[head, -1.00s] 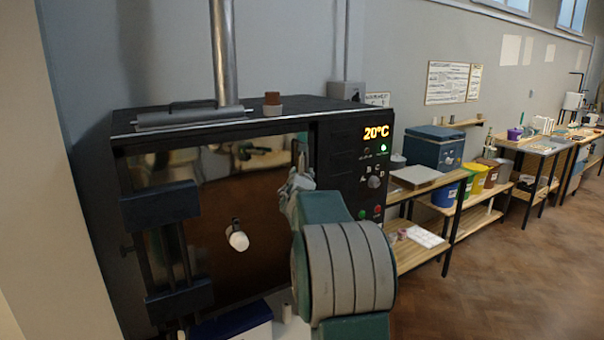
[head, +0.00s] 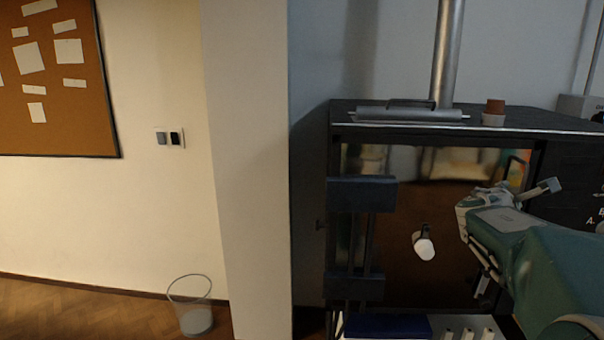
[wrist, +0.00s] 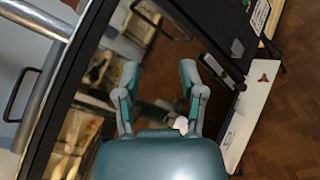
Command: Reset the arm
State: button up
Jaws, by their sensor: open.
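My gripper (head: 535,190) is in front of the right part of a dark kiln's glossy front in the head view, partly hidden by my own teal arm. In the wrist view its two teal fingers (wrist: 160,95) are spread apart, with nothing held between them. The kiln (head: 345,125) has a reflective brown front panel with a white-tipped knob (head: 424,246), to the left of my gripper and apart from it. A small pale thing also shows near the right finger in the wrist view; I cannot tell whether it is a reflection.
A metal flue (head: 446,55) rises behind the kiln top, where a small brown-and-grey pot (head: 494,112) stands. A pale pillar (head: 245,170) is left of the kiln. The floor there is open.

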jog(key=s+a+f+m+g+y, duration=0.1)
jog(key=s+a+f+m+y, duration=0.3)
jog(key=s+a, duration=0.5)
jog(key=s+a+f+m+g+y, duration=0.2)
jog(key=s+a+f+m+y, duration=0.3)
jog(key=s+a, duration=0.4)
jog(key=s+a+f+m+g+y, duration=0.1)
jog(key=s+a+f+m+y, duration=0.3)
jog(key=a, duration=1)
jog(key=s+f+m, duration=0.3)
jog(key=s+f, duration=0.1)
jog(key=s, duration=0.1)
jog(key=shift+s+g, duration=0.15)
jog(key=shift+g, duration=0.15)
jog(key=shift+d, duration=0.1)
